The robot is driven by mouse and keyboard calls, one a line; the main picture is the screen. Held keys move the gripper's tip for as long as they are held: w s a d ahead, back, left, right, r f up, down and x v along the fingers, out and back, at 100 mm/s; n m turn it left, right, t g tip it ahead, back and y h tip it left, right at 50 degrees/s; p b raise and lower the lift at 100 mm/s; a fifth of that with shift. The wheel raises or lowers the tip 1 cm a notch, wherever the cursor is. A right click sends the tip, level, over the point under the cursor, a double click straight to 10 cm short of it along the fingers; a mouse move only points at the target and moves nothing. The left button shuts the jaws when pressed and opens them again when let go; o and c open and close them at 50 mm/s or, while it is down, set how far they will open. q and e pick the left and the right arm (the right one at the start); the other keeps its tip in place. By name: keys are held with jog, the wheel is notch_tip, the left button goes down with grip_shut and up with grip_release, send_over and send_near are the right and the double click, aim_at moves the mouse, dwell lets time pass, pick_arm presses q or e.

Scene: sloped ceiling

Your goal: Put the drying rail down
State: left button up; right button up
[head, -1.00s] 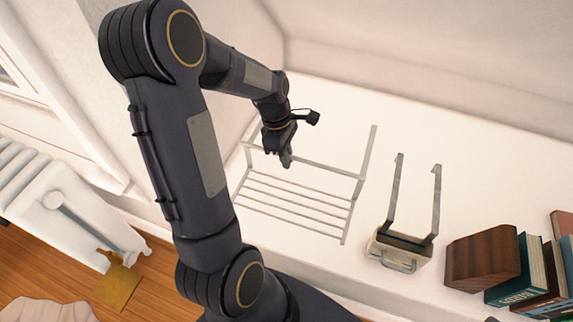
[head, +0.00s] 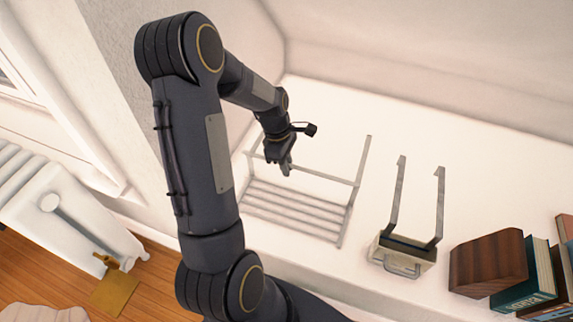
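The drying rail (head: 350,207) is a pale metal frame with several parallel bars and upright end pieces, over the white surface at the centre of the head view. My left gripper (head: 286,168) reaches in from the left and is shut on its upper long bar. Part of the rail's left end is hidden behind my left arm. The rail's lower bars look close to the white surface, but I cannot tell whether they touch it. My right gripper is not in view.
A small box with two long hooked arms (head: 403,255) is right of the rail. Farther right are a dark wooden block (head: 487,262) and several books (head: 525,290). A radiator (head: 60,215) is at the left. White surface (head: 450,140) is clear behind the box.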

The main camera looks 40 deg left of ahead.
pick_arm(q)
jog(key=o, duration=0.4)
jog(key=p+v, duration=0.3)
jog(key=v, duration=0.8)
jog(key=s+d+r+m+t, duration=0.2)
jog(key=s+d+r+m, duration=0.25)
jog(key=r, duration=0.35)
jog(key=s+d+r+m+t+h, duration=0.1)
jog(key=s+d+r+m+t, duration=0.1)
jog(key=s+d+m, duration=0.9)
jog(key=s+m+t, duration=0.1)
jog(key=s+m, duration=0.1)
jog(key=m, duration=0.2)
jog(key=shift+d+r+t, duration=0.2)
jog(key=shift+d+t, duration=0.15)
jog(key=shift+t, duration=0.05)
jog(key=shift+m, duration=0.25)
